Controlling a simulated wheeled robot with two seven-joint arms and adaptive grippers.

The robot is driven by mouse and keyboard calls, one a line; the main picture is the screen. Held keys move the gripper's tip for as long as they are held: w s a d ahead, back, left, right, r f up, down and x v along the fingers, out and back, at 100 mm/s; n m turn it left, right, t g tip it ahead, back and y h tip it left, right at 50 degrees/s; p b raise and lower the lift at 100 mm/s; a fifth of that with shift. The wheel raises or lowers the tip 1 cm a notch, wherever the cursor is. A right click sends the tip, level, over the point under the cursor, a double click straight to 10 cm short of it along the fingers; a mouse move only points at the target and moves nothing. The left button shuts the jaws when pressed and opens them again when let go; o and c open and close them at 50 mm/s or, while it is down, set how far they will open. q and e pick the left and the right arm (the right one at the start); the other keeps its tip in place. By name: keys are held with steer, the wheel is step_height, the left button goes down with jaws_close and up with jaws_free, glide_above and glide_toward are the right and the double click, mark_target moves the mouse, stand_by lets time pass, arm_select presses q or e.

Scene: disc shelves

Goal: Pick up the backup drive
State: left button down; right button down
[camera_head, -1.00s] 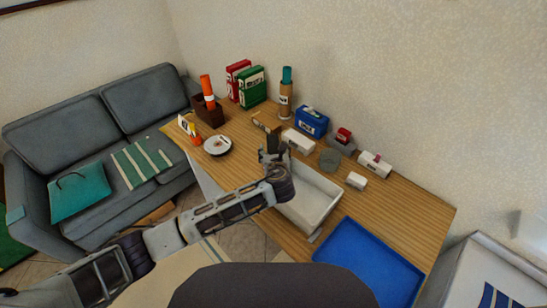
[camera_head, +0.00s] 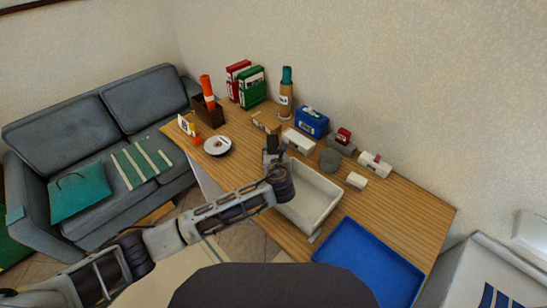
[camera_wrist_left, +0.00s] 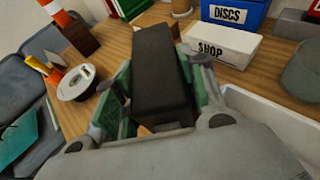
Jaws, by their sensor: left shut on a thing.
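A plain black block, which I take to be the backup drive (camera_wrist_left: 160,75), fills the space between the fingers of my left gripper (camera_wrist_left: 163,85) in the left wrist view. The fingers with green inner pads are shut on its sides. In the head view the left gripper (camera_head: 272,156) is over the back left end of the white tray, with the dark drive (camera_head: 272,142) standing up from it. No label shows on the drive. I cannot tell whether it touches anything below. My right gripper is not in view.
A white SHOP box (camera_head: 298,141) and a blue DISCS box (camera_head: 312,122) stand behind the gripper. The white tray (camera_head: 326,178) and blue tray (camera_head: 368,262) lie to its right. A plate with a disc (camera_head: 217,145) is to its left. A grey-green round object (camera_head: 330,159) stands behind the white tray.

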arm_select(q)
steer(key=shift+r, duration=0.1)
steer(key=shift+w+a+r, duration=0.3)
steer(key=shift+r, duration=0.05)
steer(key=w+a+r+b, duration=0.1)
steer(key=w+a+r, duration=0.6)
steer(key=w+a, duration=0.2)
steer(key=shift+w+a, duration=0.15)
steer(key=shift+w, duration=0.05)
steer(key=shift+r, duration=0.2)
stand_by(0.5)
